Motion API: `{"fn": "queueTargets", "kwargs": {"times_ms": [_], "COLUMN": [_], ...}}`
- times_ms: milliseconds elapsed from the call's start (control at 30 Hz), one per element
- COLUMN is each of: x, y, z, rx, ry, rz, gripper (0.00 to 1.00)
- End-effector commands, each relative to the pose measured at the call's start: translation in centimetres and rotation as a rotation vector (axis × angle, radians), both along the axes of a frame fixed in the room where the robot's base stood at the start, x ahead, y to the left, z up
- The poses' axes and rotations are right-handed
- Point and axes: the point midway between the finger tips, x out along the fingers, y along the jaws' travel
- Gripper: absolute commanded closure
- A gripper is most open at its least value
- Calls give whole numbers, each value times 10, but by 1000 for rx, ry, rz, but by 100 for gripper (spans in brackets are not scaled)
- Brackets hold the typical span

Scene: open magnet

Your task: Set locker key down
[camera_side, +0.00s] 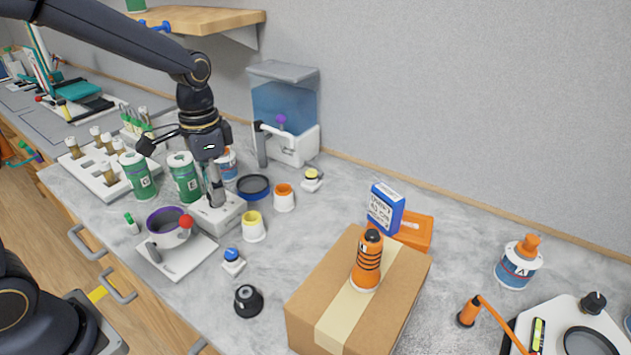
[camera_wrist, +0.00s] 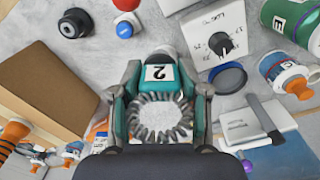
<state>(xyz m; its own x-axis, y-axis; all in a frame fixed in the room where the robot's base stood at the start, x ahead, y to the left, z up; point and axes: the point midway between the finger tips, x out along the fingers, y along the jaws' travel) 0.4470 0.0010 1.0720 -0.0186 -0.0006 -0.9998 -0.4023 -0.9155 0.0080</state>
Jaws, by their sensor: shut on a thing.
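The locker key (camera_wrist: 160,72) shows in the wrist view as a teal tag with a white label marked "2" and a grey coiled band (camera_wrist: 160,120). My gripper (camera_wrist: 163,85) is shut on it, with one finger on each side of the tag. In the side view my gripper (camera_side: 214,192) points down over the worktop, near the white dial box (camera_side: 218,215). I cannot make out the key there. Whether the key touches the worktop cannot be told.
In the side view, green cans (camera_side: 183,177), a blue dish (camera_side: 253,186), a yellow-rimmed cup (camera_side: 253,226) and a purple-rimmed pot (camera_side: 168,226) crowd around my gripper. A cardboard box (camera_side: 330,290) stands to the right. The grey worktop (camera_side: 330,207) has bare room between cups and box.

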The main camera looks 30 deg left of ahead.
Motion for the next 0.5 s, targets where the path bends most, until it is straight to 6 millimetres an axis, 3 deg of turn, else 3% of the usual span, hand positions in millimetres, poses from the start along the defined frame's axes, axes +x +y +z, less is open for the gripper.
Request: {"fn": "queueTargets", "kwargs": {"times_ms": [33,200,367,500], "x": [-6,-25,-32,-16], "y": [-28,-89,-114,-124], "z": [1,5,8,-1], "rx": [1,0,-2,-2], "ry": [-2,-10,-19,-18], "rz": [-85,-278,-359,-374], "gripper": [83,83,83,83]}}
